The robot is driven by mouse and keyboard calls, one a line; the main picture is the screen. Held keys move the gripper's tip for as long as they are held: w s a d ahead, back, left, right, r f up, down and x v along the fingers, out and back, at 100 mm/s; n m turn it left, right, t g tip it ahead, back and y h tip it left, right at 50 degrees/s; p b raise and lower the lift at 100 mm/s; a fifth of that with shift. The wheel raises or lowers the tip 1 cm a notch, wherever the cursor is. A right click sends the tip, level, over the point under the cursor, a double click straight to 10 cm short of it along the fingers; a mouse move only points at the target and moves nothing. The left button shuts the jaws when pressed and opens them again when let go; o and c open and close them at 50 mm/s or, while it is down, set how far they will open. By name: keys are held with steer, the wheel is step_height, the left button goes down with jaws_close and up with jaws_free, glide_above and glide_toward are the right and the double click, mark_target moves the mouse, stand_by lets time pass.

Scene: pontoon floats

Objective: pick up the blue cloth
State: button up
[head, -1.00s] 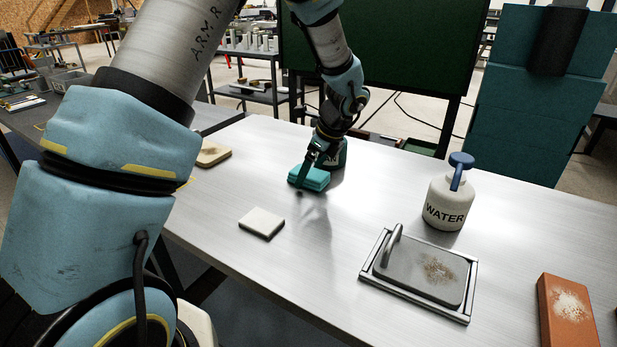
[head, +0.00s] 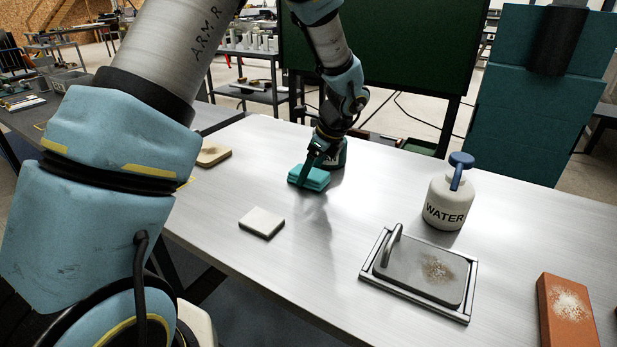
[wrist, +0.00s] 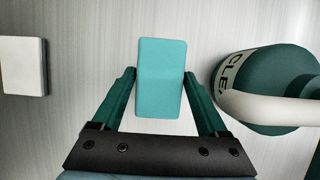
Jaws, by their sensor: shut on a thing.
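The blue cloth (head: 309,177) is a folded teal-blue stack near the far edge of the metal table. In the wrist view the cloth (wrist: 161,78) is a smooth rectangle between my two green fingers. My gripper (head: 311,165) reaches down over it from behind and is shut on it. In the wrist view the fingertips of my gripper (wrist: 160,77) lie at the cloth's left and right edges. I cannot tell whether the cloth is clear of the table.
A green bottle (wrist: 268,95) with a pale handle stands close right of my gripper. A white block (head: 262,223) and a tan pad (head: 213,155) lie nearby. A water jug (head: 447,200), a framed plate with a handle (head: 421,272) and an orange block (head: 566,310) stand to the right.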

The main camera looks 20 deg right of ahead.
mark_target(312, 173)
steer(key=shift+c, duration=0.6)
steer(key=shift+r, duration=0.45)
step_height(312, 173, up, 3)
steer(key=shift+s+d+r+b, duration=0.1)
steer(key=shift+d+b, duration=0.05)
steer(key=shift+b, duration=0.6)
steer(key=s+d+b, duration=0.1)
steer(key=s+d, duration=0.2)
steer(key=s, duration=0.1)
steer(key=s+d+b, duration=0.1)
steer(key=s+d, duration=0.3)
steer(key=s, duration=0.1)
steer(key=s+d+b, duration=0.1)
steer(key=s+d, duration=0.3)
steer(key=shift+s, duration=0.4)
steer(key=o, duration=0.9)
steer(key=c, duration=0.6)
